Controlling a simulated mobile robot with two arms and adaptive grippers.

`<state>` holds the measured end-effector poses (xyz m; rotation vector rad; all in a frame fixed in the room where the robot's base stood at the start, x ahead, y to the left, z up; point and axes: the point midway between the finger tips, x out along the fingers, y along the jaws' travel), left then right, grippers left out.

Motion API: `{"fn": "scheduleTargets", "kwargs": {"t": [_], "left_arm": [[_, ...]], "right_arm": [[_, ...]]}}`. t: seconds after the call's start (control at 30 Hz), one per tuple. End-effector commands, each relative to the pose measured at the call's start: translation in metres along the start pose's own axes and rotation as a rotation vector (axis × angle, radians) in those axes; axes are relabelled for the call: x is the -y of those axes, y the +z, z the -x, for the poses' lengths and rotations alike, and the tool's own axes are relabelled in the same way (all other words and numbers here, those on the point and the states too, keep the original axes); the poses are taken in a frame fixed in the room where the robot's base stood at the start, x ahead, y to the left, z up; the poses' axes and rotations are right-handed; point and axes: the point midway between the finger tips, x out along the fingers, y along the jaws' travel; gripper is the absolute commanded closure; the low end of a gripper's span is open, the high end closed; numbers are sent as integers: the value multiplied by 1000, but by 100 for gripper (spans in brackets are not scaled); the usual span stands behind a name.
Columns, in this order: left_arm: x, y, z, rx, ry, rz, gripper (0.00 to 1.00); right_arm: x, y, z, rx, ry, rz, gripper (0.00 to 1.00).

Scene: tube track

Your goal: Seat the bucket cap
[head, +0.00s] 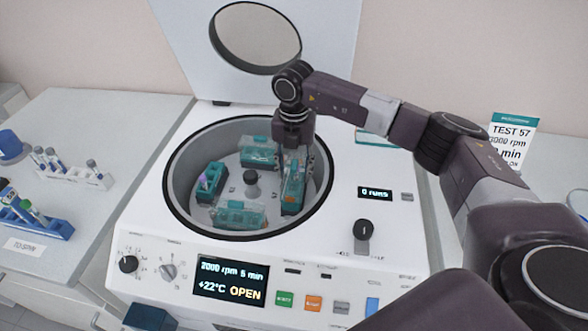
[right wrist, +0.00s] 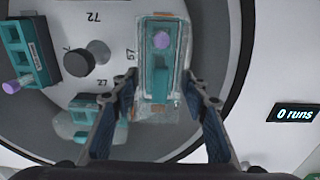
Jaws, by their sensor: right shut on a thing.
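The centrifuge's round chamber (head: 172,185) is open and holds several teal buckets around a dark central hub (head: 251,183). My right gripper (head: 297,165) is shut on a clear bucket cap (right wrist: 143,103), with one finger on each side. The cap is over the right-hand bucket (head: 292,198), roughly in line with it; a purple-topped tube (right wrist: 161,40) shows through it. I cannot tell whether the cap touches the bucket rim all round. The left bucket (head: 208,182) has a purple-topped tube and no visible cap. The back bucket (head: 258,152) and front bucket (head: 238,215) have clear covers. My left gripper is out of view.
The raised lid (head: 255,35) stands behind the chamber. The front display (head: 231,281) reads OPEN. A sign (head: 512,138) marked TEST 57 stands at right. Tube racks (head: 72,175) (head: 35,222) are on the left bench. The chamber wall rises close around the buckets.

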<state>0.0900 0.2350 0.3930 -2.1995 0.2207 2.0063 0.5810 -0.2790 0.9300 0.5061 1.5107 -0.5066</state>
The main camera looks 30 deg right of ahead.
Motion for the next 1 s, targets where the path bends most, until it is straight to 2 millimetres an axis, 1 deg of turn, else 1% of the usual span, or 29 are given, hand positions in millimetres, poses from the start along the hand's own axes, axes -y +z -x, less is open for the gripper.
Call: {"fn": "scheduleTargets", "kwargs": {"t": [0.27, 0.77, 1.0], "left_arm": [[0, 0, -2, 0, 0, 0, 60], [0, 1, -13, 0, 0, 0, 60], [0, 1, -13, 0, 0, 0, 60]], "right_arm": [[0, 0, -2, 0, 0, 0, 82], [0, 0, -20, 0, 1, 0, 82], [0, 0, -20, 0, 1, 0, 82]]}}
